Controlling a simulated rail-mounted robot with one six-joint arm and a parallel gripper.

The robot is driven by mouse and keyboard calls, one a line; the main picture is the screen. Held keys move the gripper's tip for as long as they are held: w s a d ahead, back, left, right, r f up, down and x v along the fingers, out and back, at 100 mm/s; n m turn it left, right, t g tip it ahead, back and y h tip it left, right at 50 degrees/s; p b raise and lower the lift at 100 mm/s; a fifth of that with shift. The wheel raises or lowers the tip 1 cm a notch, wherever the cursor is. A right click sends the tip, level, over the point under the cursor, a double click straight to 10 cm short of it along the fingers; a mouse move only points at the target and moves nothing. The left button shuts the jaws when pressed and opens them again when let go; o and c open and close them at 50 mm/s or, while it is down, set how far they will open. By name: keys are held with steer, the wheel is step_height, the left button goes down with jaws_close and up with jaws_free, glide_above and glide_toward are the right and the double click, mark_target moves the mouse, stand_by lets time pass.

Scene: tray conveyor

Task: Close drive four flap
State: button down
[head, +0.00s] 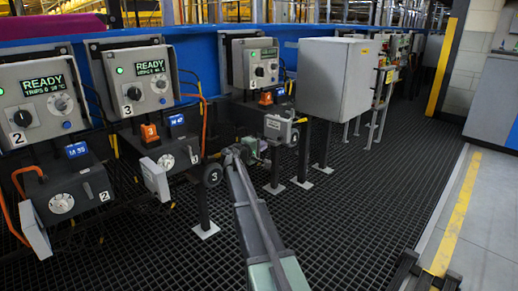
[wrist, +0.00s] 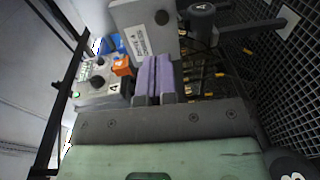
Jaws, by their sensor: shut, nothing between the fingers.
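The drive four control box (head: 262,66), grey with a lit display and a "4", is on the blue beam in the head view. Below it a small grey flap (head: 279,129) stands out from the drive four unit. In the wrist view the flap (wrist: 143,28) is a pale plate with a printed label and a dark round spot, just beyond my fingertips. My gripper (head: 246,150) is at the lower left of the flap in the head view. Its purple fingers (wrist: 155,74) are together and empty in the wrist view. Whether they touch the flap I cannot tell.
An orange block (wrist: 122,66) and the "4" panel (wrist: 114,88) are left of my fingers. A dark round part marked "4" (wrist: 201,8) is at upper right. Drive three (head: 139,80) and drive two (head: 40,96) are at left. A grey cabinet (head: 334,78) stands right; grating floor (head: 350,220) is clear.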

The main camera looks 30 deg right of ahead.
mark_target(279, 138)
steer(key=x, duration=0.9)
steer(key=shift+b, duration=0.3)
steer(key=shift+t, duration=0.3)
